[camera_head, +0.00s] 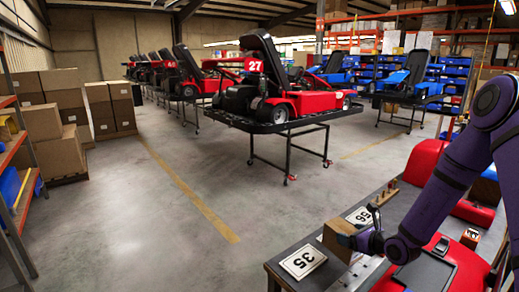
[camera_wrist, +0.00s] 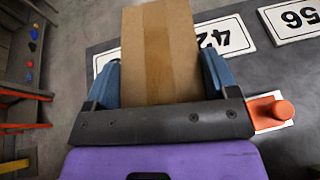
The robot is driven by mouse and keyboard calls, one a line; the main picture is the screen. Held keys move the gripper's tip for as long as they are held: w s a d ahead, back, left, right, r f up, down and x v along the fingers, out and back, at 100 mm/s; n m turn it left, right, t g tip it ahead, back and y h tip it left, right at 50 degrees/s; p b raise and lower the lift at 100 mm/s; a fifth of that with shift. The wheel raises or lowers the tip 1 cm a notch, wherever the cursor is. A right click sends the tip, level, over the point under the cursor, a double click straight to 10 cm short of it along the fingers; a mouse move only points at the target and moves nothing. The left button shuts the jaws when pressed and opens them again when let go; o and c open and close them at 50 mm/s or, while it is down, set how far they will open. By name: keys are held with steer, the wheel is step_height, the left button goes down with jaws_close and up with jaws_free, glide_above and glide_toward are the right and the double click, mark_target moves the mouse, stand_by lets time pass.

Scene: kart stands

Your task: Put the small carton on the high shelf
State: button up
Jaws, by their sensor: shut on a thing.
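The small carton (camera_head: 338,238) is a brown cardboard box at the front edge of the dark table in the head view. In the wrist view the carton (camera_wrist: 160,52) fills the space between two blue fingers, with a tape strip down its middle. My gripper (camera_wrist: 160,80) is shut on it; in the head view my gripper (camera_head: 357,240) reaches it from the right. I cannot tell whether the carton touches the table. The high shelf cannot be made out for certain; orange racking (camera_head: 405,14) with boxes stands at the back right.
An orange-red knob (camera_wrist: 273,111) is right of my gripper. A kart marked 27 (camera_head: 262,90) stands beyond. Stacked cartons (camera_head: 62,152) and a left rack (camera_head: 12,150) flank open floor (camera_head: 150,230).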

steer(key=shift+w+r+h, duration=0.1)
steer(key=shift+r+h, duration=0.2)
steer(key=shift+r, duration=0.15)
step_height(320, 180, up, 13)
steer(key=w+m+t+h, duration=0.1)
steer(key=w+m+h, duration=0.1)
steer(key=shift+w+m, duration=0.25)
steer(key=shift+m, duration=0.05)
steer(key=shift+f, duration=0.1)
